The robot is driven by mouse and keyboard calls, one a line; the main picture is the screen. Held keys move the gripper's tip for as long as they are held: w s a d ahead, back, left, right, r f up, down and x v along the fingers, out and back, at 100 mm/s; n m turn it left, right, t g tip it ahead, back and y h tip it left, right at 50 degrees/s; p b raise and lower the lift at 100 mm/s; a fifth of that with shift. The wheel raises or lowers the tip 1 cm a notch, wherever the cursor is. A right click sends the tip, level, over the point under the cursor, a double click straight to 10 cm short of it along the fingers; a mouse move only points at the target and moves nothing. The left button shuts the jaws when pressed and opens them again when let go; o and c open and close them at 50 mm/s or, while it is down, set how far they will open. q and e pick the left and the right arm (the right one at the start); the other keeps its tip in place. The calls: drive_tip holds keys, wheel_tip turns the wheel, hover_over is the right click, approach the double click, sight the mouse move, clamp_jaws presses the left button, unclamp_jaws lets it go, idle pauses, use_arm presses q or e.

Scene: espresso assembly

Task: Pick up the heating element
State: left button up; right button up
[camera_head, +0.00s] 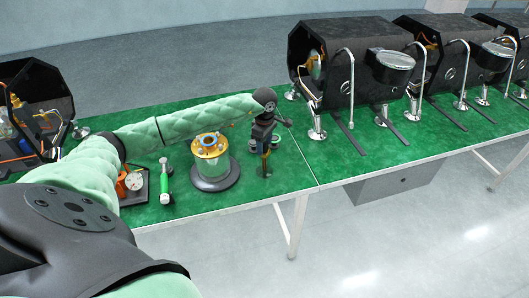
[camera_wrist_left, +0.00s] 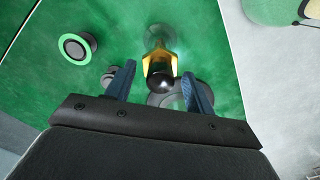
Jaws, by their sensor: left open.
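A small upright part with a gold body and a rounded black top, which looks like the heating element (camera_wrist_left: 158,50), stands on the green table. In the head view it is small and partly hidden below my left gripper (camera_head: 265,148). In the wrist view my left gripper (camera_wrist_left: 158,70) is open, with one blue finger on each side of the black top. I cannot tell whether the fingers touch it. My right gripper is not in view.
A brass flanged cylinder (camera_head: 209,144) on a dark round base stands left of the gripper. A green-handled tool (camera_head: 166,184) and a gauge (camera_head: 134,181) lie farther left. Black espresso machines (camera_head: 335,62) line the back right.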

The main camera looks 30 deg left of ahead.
use_arm(q)
drive_tip(key=shift+f, duration=0.2)
clamp_jaws()
drive_tip(key=shift+r, duration=0.1)
